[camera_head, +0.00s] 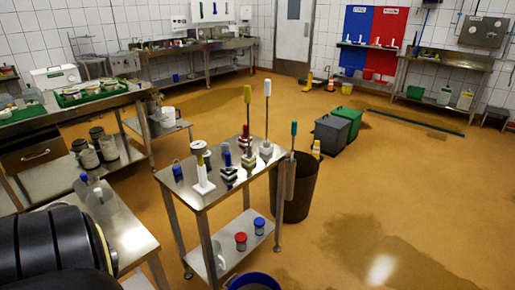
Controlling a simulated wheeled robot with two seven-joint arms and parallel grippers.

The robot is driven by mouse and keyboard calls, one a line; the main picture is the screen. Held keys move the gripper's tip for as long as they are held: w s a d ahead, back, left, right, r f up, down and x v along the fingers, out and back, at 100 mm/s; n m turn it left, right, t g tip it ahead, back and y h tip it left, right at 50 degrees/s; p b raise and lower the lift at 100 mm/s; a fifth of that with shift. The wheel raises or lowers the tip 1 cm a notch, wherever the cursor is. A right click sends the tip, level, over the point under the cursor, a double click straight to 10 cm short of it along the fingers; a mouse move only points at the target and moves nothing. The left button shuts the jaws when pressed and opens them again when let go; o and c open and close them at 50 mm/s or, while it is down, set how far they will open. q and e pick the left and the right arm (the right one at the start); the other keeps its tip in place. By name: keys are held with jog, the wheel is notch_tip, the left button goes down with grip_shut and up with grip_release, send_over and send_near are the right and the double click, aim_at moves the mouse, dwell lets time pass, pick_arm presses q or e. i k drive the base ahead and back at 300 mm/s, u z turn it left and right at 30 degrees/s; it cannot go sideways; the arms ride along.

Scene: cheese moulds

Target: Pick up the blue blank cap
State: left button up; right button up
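No gripper of mine shows in the head view. The steel table (212,193) in the middle carries several upright tools. A piece with a blue upper part (227,154) stands near the middle of the top. On the lower shelf, a jar with a blue lid (259,222) stands beside a jar with a red lid (240,238). I cannot tell which blue piece is the blank cap. All are small in the picture.
A brown bin (299,190) stands close at the table's right, and a blue bucket (254,282) at the front. A steel bench (130,237) is at the left. A large black rounded body fills the lower left corner. The yellow floor (400,190) at the right is mostly clear.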

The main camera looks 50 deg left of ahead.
aim_at(229, 166)
jog(key=i, duration=1.3)
jog(key=z, duration=1.05)
jog(key=i, duration=0.35)
jog(key=u, duration=4.6)
jog(key=i, duration=0.5)
jog(key=u, duration=0.05)
